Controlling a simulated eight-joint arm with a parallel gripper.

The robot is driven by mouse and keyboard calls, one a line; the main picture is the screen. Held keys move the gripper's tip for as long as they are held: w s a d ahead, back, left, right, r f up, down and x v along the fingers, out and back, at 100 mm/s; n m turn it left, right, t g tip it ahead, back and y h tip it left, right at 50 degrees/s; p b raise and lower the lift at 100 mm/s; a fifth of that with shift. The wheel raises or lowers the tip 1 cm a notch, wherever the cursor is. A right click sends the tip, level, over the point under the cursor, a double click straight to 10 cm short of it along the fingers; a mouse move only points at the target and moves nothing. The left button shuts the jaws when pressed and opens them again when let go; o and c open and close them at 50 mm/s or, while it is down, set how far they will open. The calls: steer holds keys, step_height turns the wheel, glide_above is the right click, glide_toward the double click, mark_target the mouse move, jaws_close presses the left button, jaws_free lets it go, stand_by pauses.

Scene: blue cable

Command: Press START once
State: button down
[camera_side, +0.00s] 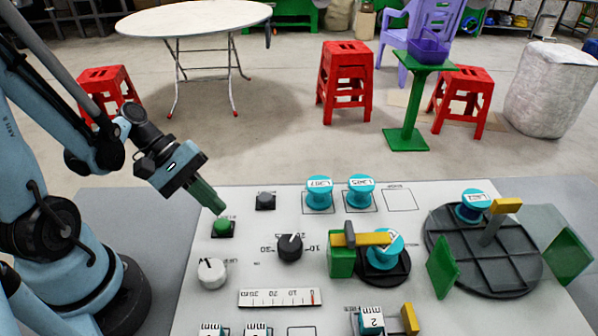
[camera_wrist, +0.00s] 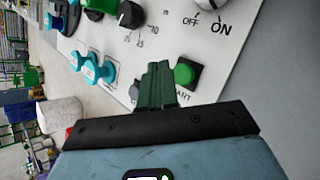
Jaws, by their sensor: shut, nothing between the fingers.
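The green START button (camera_side: 222,227) sits on a dark square base on the white panel (camera_side: 215,275). In the wrist view the START button (camera_wrist: 184,74) stands just right of my fingertips, with part of its label showing below it. My gripper (camera_side: 219,208) is shut and empty, its green fingers together. In the side view the fingertips are just above the button, tilted down toward it. In the wrist view my gripper (camera_wrist: 158,68) appears beside the button; I cannot tell whether it touches.
A grey button (camera_side: 265,200) is right of START. A black knob (camera_side: 290,247) and a white OFF/ON knob (camera_side: 211,272) are nearby. Blue spools (camera_side: 319,192) stand at the panel's back. A yellow-armed green holder (camera_side: 342,258) and a dark round turntable (camera_side: 510,270) lie to the right.

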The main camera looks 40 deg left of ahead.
mark_target(222, 219)
steer(key=shift+r, duration=1.75)
steer(key=shift+w+f+m+y, duration=0.2)
steer(key=shift+w+m+y, duration=0.1)
steer(key=shift+m+y, duration=0.45)
steer(key=shift+w+m+y, duration=0.3)
steer(key=shift+m+y, duration=0.35)
steer(key=shift+m, duration=0.1)
steer(key=w+r+m+t+y, duration=0.4)
steer(key=r+m+y, duration=0.1)
steer(key=m, duration=0.5)
steer(key=shift+a+r+y, duration=0.15)
steer(key=shift+a+y, duration=0.1)
steer(key=shift+y, duration=0.15)
